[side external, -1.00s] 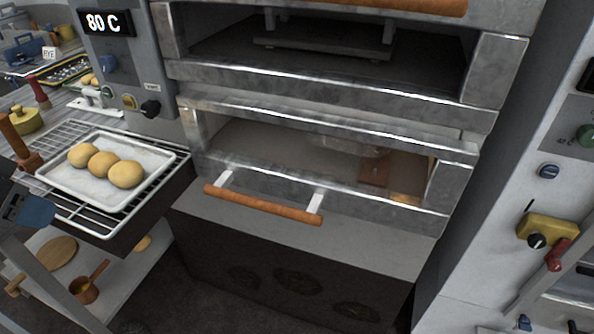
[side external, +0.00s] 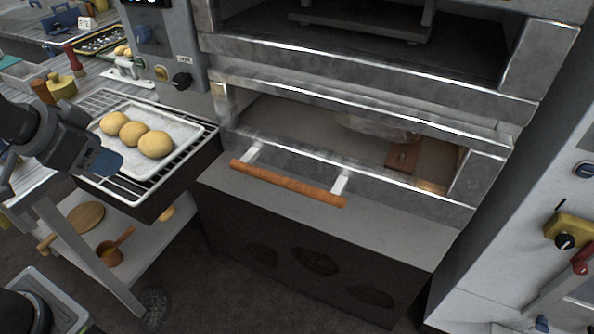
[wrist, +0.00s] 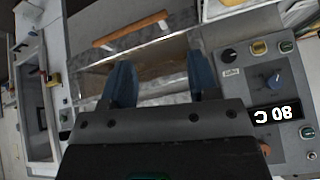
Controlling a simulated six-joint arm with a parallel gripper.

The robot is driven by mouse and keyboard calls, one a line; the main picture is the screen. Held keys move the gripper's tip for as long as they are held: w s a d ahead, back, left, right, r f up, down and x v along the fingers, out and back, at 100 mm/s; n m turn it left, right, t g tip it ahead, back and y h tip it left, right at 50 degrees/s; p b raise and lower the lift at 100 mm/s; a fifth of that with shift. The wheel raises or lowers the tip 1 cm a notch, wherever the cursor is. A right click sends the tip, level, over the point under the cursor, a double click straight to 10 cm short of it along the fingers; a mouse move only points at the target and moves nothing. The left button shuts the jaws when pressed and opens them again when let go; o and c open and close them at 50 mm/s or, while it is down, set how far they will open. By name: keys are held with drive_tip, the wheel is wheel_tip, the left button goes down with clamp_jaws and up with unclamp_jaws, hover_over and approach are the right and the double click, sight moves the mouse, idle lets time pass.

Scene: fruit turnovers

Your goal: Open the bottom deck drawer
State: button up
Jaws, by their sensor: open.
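The bottom deck (side external: 350,165) of the steel oven has a wide glass front with a wooden bar handle (side external: 287,184) on two pale brackets. The handle also shows in the wrist view (wrist: 130,29), beyond the fingertips. My gripper (side external: 103,163) is at the left of the side view, in front of the bun tray's near corner and left of the handle, apart from it. In the wrist view, its two blue fingers (wrist: 160,75) are spread with nothing visible between them. The far finger is partly hidden in the side view.
A white tray (side external: 183,140) with three round buns sits on a wire rack left of the oven. An upper deck (side external: 365,75) is above. A control panel (wrist: 275,90) shows 80 C. The space before the handle looks clear.

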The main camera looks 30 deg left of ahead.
drive_tip(key=w+d+f+m+t, duration=0.2)
drive_tip(key=w+f+m, duration=0.35)
drive_tip(key=w, duration=0.45)
drive_tip(key=m+t+h, duration=0.6)
drive_tip(key=m, duration=0.8)
approach(279, 184)
drive_tip(key=x, duration=1.2)
drive_tip(key=shift+s, duration=0.1)
clamp_jaws()
